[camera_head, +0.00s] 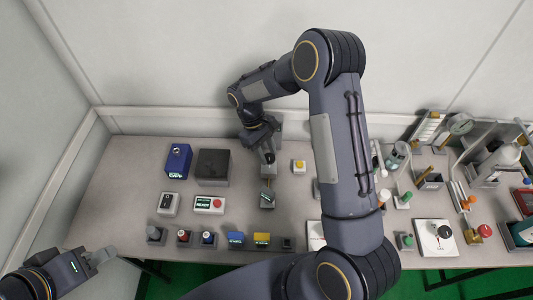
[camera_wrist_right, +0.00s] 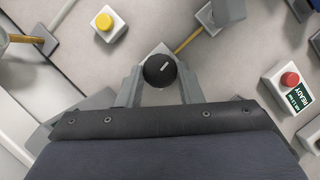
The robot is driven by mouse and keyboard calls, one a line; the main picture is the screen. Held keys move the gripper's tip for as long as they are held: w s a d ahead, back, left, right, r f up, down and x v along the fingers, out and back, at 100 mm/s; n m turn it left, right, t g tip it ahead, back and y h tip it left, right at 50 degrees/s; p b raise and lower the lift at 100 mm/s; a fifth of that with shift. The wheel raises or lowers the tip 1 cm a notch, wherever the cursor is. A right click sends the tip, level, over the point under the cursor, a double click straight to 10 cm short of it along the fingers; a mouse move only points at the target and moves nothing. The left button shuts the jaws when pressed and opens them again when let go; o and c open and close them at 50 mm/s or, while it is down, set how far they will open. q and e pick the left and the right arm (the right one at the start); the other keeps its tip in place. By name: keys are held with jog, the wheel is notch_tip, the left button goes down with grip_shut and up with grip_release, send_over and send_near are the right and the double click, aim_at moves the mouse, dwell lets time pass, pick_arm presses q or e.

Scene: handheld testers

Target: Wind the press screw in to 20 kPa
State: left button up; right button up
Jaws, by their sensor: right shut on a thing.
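My right gripper (camera_head: 268,160) points down over the middle of the table. In the right wrist view its two fingers (camera_wrist_right: 160,88) are shut on a round black knob (camera_wrist_right: 159,70) with a white mark, on a pale grey block. A yellow rod (camera_wrist_right: 189,40) runs from beside the knob toward a grey unit (camera_wrist_right: 228,12). This unit also shows in the head view (camera_head: 267,201), just in front of the gripper. No pressure figure is readable. My left gripper (camera_head: 107,254) is at the table's front left, away from the objects; its finger gap is unclear.
A white box with a yellow button (camera_head: 299,166) stands right of the gripper. A READY box with a red button (camera_head: 209,204) and a dark grey block (camera_head: 212,167) stand left. Several small testers line the front edge. My right arm hides part of the table; the right side is crowded.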

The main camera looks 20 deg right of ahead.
jog(key=shift+m+y, duration=0.3)
jog(key=shift+m, duration=0.4)
jog(key=o, duration=1)
jog(key=b+v, duration=0.1)
jog(key=v, duration=0.7)
jog(key=shift+w+f, duration=0.1)
jog(key=shift+d, duration=0.1)
